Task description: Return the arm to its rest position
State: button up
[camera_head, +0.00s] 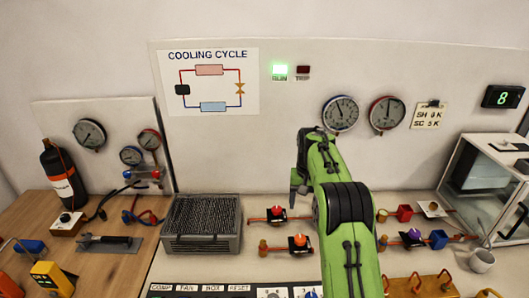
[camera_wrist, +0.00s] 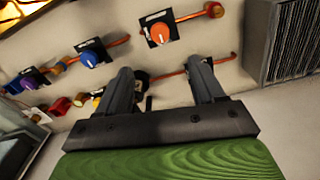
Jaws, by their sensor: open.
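My green arm reaches up from the lower right of the head view and bends over the rig bench. My gripper (camera_wrist: 160,85) shows in the wrist view with its two dark fingers apart and nothing between them. In the head view the gripper (camera_head: 297,190) is mostly hidden by the arm; one dark finger shows at its left side. It hangs above the bench near the orange-knob valve (camera_head: 298,242) and the red-knob valve (camera_head: 277,212). I cannot tell its exact height.
The finned condenser unit (camera_head: 201,224) stands left of the arm. Valves and copper pipes, including a purple-knob valve (camera_head: 413,235), lie right of it. A glass-fronted box (camera_head: 480,180) and white cup (camera_head: 482,260) stand far right. Gauges (camera_head: 341,113) hang behind. A black cylinder (camera_head: 62,175) stands far left.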

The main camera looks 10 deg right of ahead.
jog(key=s+a+r+n+t, duration=0.15)
jog(key=s+a+r, duration=0.25)
jog(key=s+r, duration=0.45)
jog(key=s+a+r+n+t, duration=0.15)
jog(key=s+a+r, duration=0.25)
jog(key=s+r, duration=0.4)
jog(key=s+a+f+t, duration=0.1)
jog(key=s+f, duration=0.2)
jog(key=s, duration=0.6)
jog(key=s+a+f+n+t, duration=0.1)
jog(key=s+f, duration=0.2)
jog(key=s, duration=0.7)
jog(key=shift+a+t, duration=0.3)
jog(key=shift+a, duration=0.05)
jog(key=shift+w, duration=0.1)
